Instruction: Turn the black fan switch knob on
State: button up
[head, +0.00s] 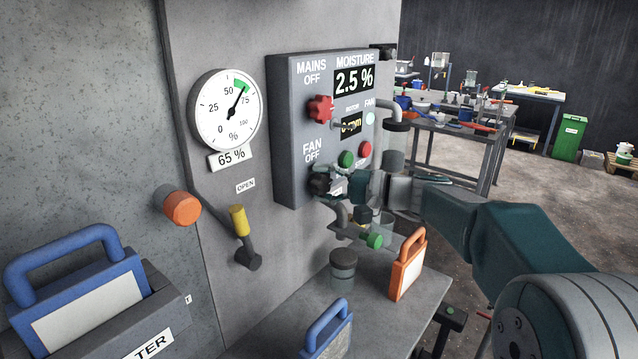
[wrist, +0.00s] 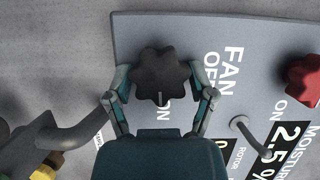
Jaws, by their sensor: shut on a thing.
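The black fan switch knob (wrist: 160,76) is a lobed knob on the grey control panel (wrist: 262,50), beside the printed words FAN, OFF and ON. In the wrist view my gripper (wrist: 162,92) has one finger on each side of the knob, shut on it. In the head view the knob (head: 320,184) is partly hidden by my gripper (head: 338,186) at the panel's lower left. The FAN label there reads OFF.
The red mains knob (head: 320,108) sits above, under a MAINS OFF label. A green button (head: 346,159) and a red button (head: 365,149) are close to my gripper. A yellow-handled lever (head: 239,221) is at the left. Below are an orange-framed block (head: 408,266) and a lidded jar (head: 343,268).

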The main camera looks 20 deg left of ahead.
jog(key=shift+w+d+f+m, duration=0.2)
jog(key=shift+f+m, duration=0.15)
jog(key=shift+m, duration=0.15)
jog(key=o, duration=1.1)
jog(key=shift+d, duration=0.1)
jog(key=shift+c, duration=0.2)
jog(key=shift+d+r, duration=0.1)
jog(key=shift+r, duration=0.05)
jog(key=d, duration=1.1)
jog(key=shift+d, duration=0.3)
